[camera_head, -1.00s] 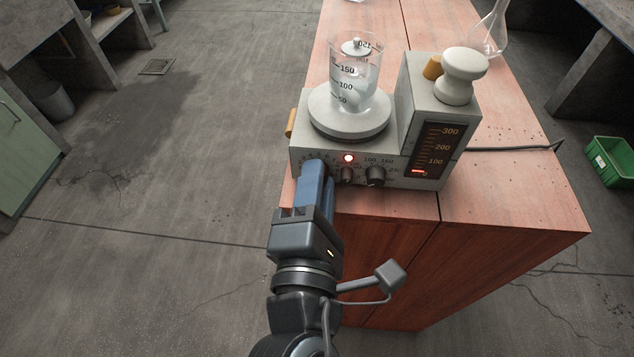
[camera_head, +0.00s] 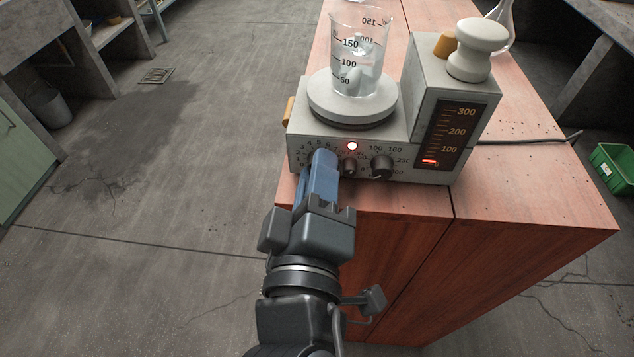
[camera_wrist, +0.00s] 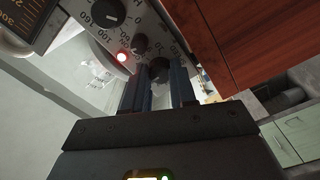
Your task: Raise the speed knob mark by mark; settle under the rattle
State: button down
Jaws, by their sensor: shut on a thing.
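A grey hotplate stirrer (camera_head: 395,142) stands on the bench with a round white plate on top. A glass beaker (camera_head: 348,52) of clear liquid with printed marks stands on the plate, with a pale shape low inside. My gripper (camera_head: 322,162) is at the left of the front panel, its blue fingers shut on the speed knob. They hide the knob in the head view; a dark knob (camera_wrist: 160,67) shows between them in the wrist view. Small numbers curve around the gripped knob. I cannot read its pointer.
A small middle knob (camera_head: 350,167) sits close to my fingers, with a larger heat knob (camera_head: 381,166) to its right. A red lamp (camera_head: 352,146) is lit. The display (camera_head: 453,133) glows low. A white-handled piece (camera_head: 475,50) stands on the raised housing.

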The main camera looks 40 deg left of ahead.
jog(key=shift+f+m+b, duration=0.15)
jog(key=shift+m+b, duration=0.8)
jog(key=shift+m, duration=1.15)
jog(key=c, duration=1.2)
grip_release()
jog(key=v, duration=0.8)
jog(key=shift+a, duration=0.1)
jog(key=shift+w, duration=0.1)
dwell(0.3)
